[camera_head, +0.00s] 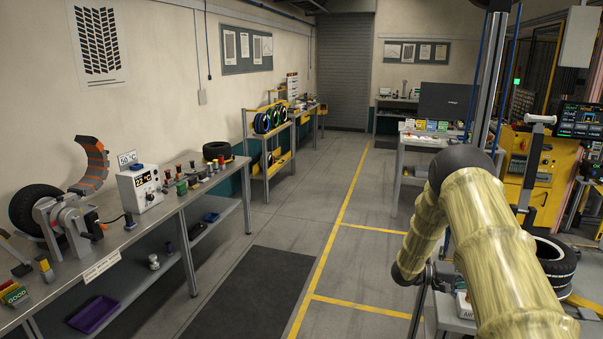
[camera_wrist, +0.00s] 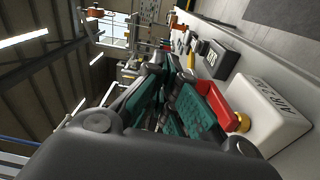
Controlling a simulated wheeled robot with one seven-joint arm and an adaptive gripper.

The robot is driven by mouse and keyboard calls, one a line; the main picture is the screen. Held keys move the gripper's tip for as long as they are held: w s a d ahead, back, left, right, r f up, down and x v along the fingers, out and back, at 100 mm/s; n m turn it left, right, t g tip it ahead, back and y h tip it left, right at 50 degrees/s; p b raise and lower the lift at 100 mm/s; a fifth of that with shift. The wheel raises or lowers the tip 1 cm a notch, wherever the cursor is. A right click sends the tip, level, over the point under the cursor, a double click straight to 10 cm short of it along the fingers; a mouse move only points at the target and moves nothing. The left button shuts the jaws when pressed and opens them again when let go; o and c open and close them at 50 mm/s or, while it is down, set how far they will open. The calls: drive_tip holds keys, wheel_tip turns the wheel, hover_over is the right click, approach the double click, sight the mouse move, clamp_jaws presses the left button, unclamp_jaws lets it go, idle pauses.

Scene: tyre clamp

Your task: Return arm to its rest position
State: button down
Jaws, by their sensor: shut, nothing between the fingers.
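My arm (camera_head: 500,255) shows in the head view as pale, bamboo-textured links at the right, bent at a dark joint near the top. My gripper is not visible in the head view. In the wrist view my gripper (camera_wrist: 172,103) has a dark body and teal finger pads; it is shut and empty. A red part (camera_wrist: 222,106) and a white box (camera_wrist: 265,115) with black lettering lie just right of the fingers. I cannot tell whether the fingers touch the red part.
A long workbench (camera_head: 150,232) with a clamp device and a tyre (camera_head: 33,208) runs along the left. A dark floor mat (camera_head: 245,292) and open floor lie in the middle. Another tyre (camera_head: 553,262) stands right, behind my arm. In the wrist view a dark box (camera_wrist: 218,60) sits beyond the white one.

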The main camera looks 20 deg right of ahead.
drive_tip(key=w+a+f+n+t, duration=0.1)
drive_tip(key=a+f+t, duration=0.1)
drive_tip(key=f+t, duration=0.1)
drive_tip(key=w+a+f+n+t+h, duration=0.1)
drive_tip(key=a+f+t, duration=0.1)
drive_tip(key=a+t, duration=0.1)
drive_tip(key=w+a+f+n+t, duration=0.1)
drive_tip(key=a+f+n+t, duration=0.1)
drive_tip(key=f+t, duration=0.1)
drive_tip(key=shift+a+f+h, duration=0.15)
drive_tip(key=shift+f+h, duration=0.2)
drive_tip(key=shift+h, duration=0.05)
drive_tip(key=s+a+f+n+t+y, duration=0.2)
drive_tip(key=a+f+t+y, duration=0.2)
drive_tip(key=a+f, duration=0.55)
drive_tip(key=s+a+f+n+t+y, duration=0.2)
drive_tip(key=a+f+t+y, duration=0.3)
drive_tip(key=a, duration=0.7)
drive_tip(key=s+a+f+g+y, duration=0.3)
drive_tip(key=s+a+g+y, duration=0.1)
drive_tip(key=s+a, duration=0.95)
drive_tip(key=s+a+f+g+y, duration=0.35)
drive_tip(key=s+a, duration=0.75)
drive_tip(key=s, duration=0.5)
wheel_tip(320, 180, down, 10)
drive_tip(key=b, duration=1)
drive_tip(key=shift+r+m, duration=0.2)
drive_tip(key=shift+m, duration=0.2)
drive_tip(key=shift+w+d+y, duration=0.1)
drive_tip(key=shift+y, duration=0.15)
